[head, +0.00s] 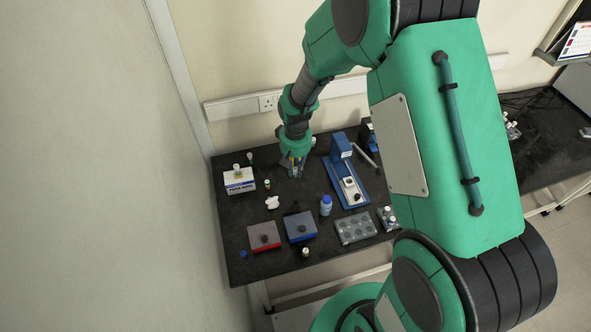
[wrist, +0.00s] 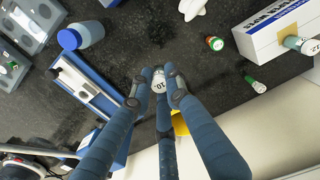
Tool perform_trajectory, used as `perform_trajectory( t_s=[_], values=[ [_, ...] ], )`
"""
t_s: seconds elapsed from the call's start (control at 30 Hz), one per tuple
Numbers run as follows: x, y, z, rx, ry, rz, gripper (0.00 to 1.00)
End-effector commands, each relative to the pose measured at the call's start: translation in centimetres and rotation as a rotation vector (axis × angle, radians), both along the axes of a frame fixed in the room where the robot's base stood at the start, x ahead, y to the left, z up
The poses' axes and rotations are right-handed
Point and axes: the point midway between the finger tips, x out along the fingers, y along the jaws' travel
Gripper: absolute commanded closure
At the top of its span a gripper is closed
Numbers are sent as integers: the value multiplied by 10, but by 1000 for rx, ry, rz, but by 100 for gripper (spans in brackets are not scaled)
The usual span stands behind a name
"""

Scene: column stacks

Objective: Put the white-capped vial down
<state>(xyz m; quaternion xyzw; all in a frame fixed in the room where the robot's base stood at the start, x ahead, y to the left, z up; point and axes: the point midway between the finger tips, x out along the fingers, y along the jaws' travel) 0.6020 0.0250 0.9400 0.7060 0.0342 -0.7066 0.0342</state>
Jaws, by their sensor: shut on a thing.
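My gripper (wrist: 156,92) is shut on the white-capped vial (wrist: 158,79), whose pale top with dark marking shows between the fingertips in the wrist view. In the head view my gripper (head: 295,170) is over the back of the black bench (head: 290,203), left of the blue device. The vial is too small and covered there to make out. I cannot tell whether its base touches the bench.
The blue device (head: 348,180) stands to the right and a white box (head: 239,181) to the left. A blue-capped bottle (head: 326,205), a red box (head: 264,236), a blue box (head: 300,227) and a well plate (head: 356,228) are in front.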

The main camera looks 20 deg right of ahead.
Motion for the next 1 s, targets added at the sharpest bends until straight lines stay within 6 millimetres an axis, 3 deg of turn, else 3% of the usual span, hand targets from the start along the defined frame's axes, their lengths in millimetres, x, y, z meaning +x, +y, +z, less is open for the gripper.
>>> perform_trajectory(
  t_s=[0.57, 0.77, 1.0],
  values=[
    [-1, 4, 1, 0, -1, -12, 98],
    [-8, 24, 4, 0, -1, -79, 98],
    [-28, 67, 11, 0, 1, -244, 98]
  ],
)
